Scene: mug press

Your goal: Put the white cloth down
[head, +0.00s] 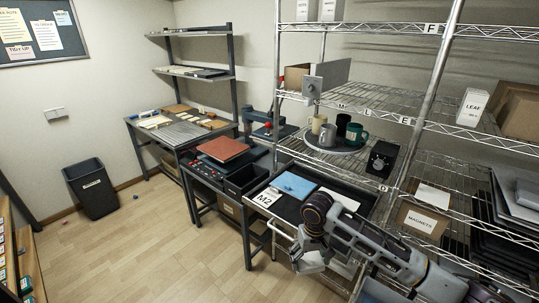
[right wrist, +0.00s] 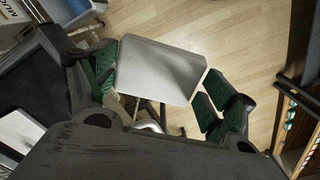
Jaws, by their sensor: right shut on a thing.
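My right gripper (head: 308,262) is low in front of the wire shelving, at the front of the black-topped cart. In the right wrist view its green-padded fingers (right wrist: 158,88) stand on either side of a flat, pale, round-cornered piece, which I take as the white cloth (right wrist: 160,70). The gripper is shut on it, and the floor shows beyond it. In the head view the cloth is mostly hidden by the gripper and cannot be made out clearly. My left gripper is in neither view.
The cart top (head: 287,210) bears a blue cloth (head: 294,186), a flat white sheet (head: 340,199) and an M2 card (head: 264,198). Open floor (head: 180,250) lies left.

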